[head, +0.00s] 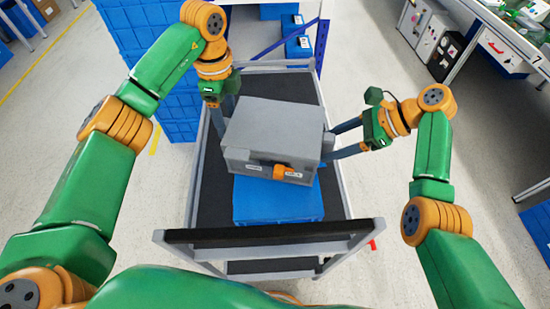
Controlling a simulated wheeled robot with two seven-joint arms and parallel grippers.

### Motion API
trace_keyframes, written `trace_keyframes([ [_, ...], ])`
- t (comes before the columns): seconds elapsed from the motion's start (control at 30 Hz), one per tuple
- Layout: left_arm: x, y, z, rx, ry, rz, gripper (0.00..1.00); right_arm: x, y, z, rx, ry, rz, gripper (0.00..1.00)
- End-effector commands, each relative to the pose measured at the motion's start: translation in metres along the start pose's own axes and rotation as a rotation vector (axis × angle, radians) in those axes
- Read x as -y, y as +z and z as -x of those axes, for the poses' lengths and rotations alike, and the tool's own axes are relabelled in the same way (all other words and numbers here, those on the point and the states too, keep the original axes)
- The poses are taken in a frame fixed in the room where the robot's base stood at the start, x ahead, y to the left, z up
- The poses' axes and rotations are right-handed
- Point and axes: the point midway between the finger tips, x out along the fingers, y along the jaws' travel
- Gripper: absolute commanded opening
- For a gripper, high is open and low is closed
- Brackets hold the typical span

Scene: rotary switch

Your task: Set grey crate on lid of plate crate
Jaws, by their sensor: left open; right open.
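The grey crate (275,130) is a box with an orange rotary switch (284,172) and small labels on its front face. It is over the blue plate crate (278,203), whose front part shows below and in front of it. The grey crate hides the rest of the blue crate, and I cannot tell whether the two touch. My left gripper (222,116) is open at the grey crate's left side, its tips partly hidden. My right gripper (333,143) is open, its two dark fingers reaching to the grey crate's right side.
Both crates are on a cart with a dark deck (215,180) and a grey rail frame with a black front bar (260,234). Stacked blue crates (140,40) stand behind on the left. A workbench with equipment is at the upper right.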

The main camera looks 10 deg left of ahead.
Motion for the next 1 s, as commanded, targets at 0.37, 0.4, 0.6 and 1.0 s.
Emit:
trace_keyframes([
  [0.37,0.000,0.000,0.052,0.000,0.000,-0.001,0.70,0.001,0.000,0.013,0.000,-0.004,0.000,0.70],
  [0.4,0.000,0.000,0.052,0.000,0.000,-0.001,0.70,0.001,0.000,0.022,0.000,-0.006,0.000,0.70],
  [0.6,0.000,0.000,0.051,0.000,0.000,-0.001,0.70,0.001,-0.002,0.080,-0.007,-0.006,-0.003,0.70],
  [1.0,0.000,0.000,0.051,0.000,0.000,0.000,0.70,0.000,0.000,0.121,0.001,0.000,0.000,0.70],
])
